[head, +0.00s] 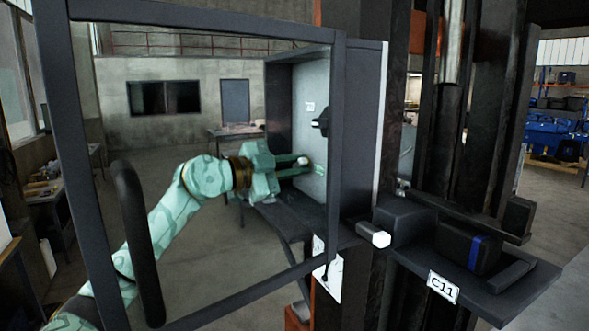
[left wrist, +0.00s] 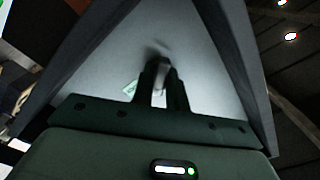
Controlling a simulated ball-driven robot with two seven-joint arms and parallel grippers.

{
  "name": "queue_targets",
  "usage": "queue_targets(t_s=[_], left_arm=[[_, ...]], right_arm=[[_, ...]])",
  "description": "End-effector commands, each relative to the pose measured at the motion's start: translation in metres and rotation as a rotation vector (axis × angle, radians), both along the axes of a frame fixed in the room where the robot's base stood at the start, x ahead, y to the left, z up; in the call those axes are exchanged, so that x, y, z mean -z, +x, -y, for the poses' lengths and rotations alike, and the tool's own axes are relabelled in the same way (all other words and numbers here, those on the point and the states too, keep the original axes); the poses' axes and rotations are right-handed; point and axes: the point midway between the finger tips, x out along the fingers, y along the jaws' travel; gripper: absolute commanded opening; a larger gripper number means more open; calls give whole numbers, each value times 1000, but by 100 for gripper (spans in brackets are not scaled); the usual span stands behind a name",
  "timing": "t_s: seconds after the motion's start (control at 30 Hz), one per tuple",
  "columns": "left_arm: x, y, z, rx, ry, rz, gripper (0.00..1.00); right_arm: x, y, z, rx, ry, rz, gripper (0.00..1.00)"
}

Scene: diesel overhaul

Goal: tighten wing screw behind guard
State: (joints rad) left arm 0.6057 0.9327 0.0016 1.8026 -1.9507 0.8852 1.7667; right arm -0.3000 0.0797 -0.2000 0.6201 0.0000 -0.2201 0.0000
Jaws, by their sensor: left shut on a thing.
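My left gripper (head: 303,167) reaches to the pale back panel (head: 310,125) of an open grey box and is shut on the wing screw. In the left wrist view the two dark fingers (left wrist: 161,88) close around the small grey wing screw (left wrist: 161,70), and the panel lies behind it. Fingers and shadow hide most of the screw in the head view. The guard (head: 338,130) is a dark frame with a black bar handle (head: 138,243). My left arm shows through its opening. My right gripper is not in view.
To the right, a shelf labelled C11 (head: 443,287) holds a dark case with a blue band (head: 471,248). A white-tipped rod (head: 374,235) juts out beside the post.

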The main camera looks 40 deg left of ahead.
Motion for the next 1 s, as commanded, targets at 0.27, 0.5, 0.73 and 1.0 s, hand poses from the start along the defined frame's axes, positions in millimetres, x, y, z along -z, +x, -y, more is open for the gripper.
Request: queue_targets(t_s=[0.27, 0.5, 0.73, 1.0], left_arm=[[0, 0, -1, -3, 90, 47, 0], [0, 0, 0, -2, 366, 191, 0], [-1, 0, 0, -2, 373, 194, 0], [-1, 1, 0, -3, 631, 329, 29]], right_arm=[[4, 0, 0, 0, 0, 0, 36], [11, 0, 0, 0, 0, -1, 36], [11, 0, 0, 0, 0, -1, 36], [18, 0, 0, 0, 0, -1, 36]])
